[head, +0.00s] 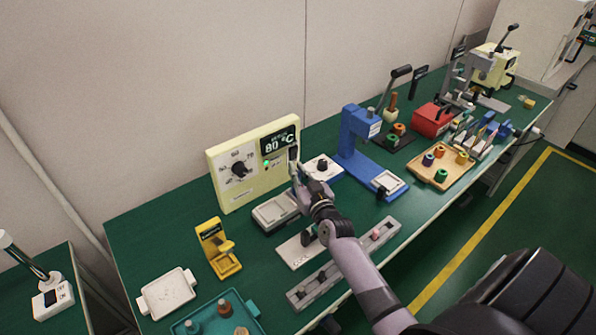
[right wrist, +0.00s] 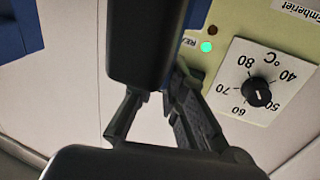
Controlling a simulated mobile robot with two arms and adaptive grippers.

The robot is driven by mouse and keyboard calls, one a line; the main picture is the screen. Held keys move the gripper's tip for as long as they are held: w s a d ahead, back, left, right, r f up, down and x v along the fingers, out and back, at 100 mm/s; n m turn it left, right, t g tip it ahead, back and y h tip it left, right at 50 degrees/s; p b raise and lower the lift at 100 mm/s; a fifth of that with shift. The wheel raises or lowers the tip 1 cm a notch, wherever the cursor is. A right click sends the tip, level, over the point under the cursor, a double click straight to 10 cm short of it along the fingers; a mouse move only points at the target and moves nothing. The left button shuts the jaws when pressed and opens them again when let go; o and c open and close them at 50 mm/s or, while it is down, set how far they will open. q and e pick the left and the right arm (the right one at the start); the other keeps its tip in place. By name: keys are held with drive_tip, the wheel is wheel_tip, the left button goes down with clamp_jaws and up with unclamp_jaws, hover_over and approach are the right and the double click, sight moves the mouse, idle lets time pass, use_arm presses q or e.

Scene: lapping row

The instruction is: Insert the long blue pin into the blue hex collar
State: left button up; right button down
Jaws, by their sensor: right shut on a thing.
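My right gripper (head: 293,160) is raised in front of the cream control panel, with its fingers close together. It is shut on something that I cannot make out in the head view. In the right wrist view its dark fingers (right wrist: 165,105) hide most of what is between them. A thin blue strip shows beside them, but I cannot tell whether it is the long blue pin. I cannot single out the blue hex collar. A dull blue-grey cylinder (head: 193,327) stands in the teal tray (head: 176,331) at the front. My left gripper is not in view.
The control panel (head: 222,180) with dial and green light stands behind my gripper; its dial (right wrist: 257,92) shows in the wrist view. A blue press (head: 352,135) stands to the right. A grey slotted block (head: 335,272), yellow stand (head: 212,240) and wooden tray (head: 420,172) occupy the green bench.

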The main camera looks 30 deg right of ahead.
drive_tip(key=shift+f+b, duration=0.7)
drive_tip(key=shift+f, duration=0.3)
drive_tip(key=c, duration=1.6)
unclamp_jaws()
drive_tip(key=shift+o, duration=0.2)
wheel_tip(320, 180, up, 10)
drive_tip(key=shift+f, duration=0.1)
